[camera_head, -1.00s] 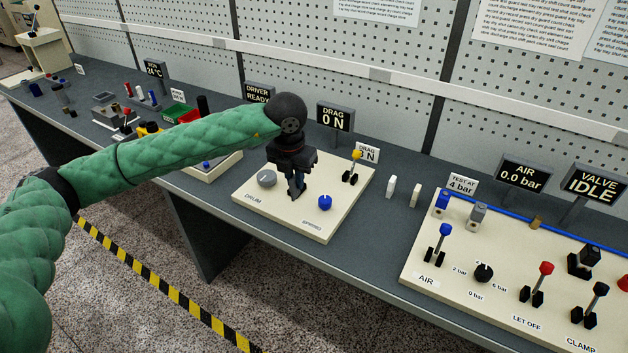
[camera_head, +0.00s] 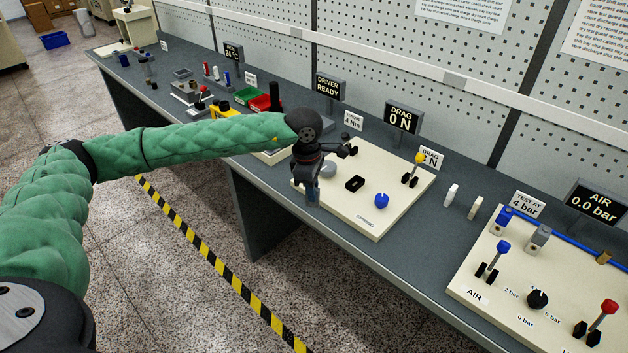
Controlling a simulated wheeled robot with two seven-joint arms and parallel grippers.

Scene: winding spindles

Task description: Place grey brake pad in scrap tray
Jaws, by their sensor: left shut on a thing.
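My left gripper (camera_head: 312,190) points down over the front left edge of the cream drum panel (camera_head: 375,222). It is shut on a small greyish piece, which I take for the grey brake pad (camera_head: 313,198); the fingers hide most of it. A black holder (camera_head: 355,183) on the panel stands clear of the gripper and looks empty. A red tray (camera_head: 262,103) and a green tray (camera_head: 246,95) sit farther back on the bench, behind my left forearm; I cannot read a scrap label on either. My right gripper is not in view.
The panel also carries a blue knob (camera_head: 382,200), a grey knob (camera_head: 327,170) and a yellow-tipped lever (camera_head: 418,165). Two pale pads (camera_head: 452,195) stand upright to its right, before the air panel (camera_head: 470,287). Sign posts line the back.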

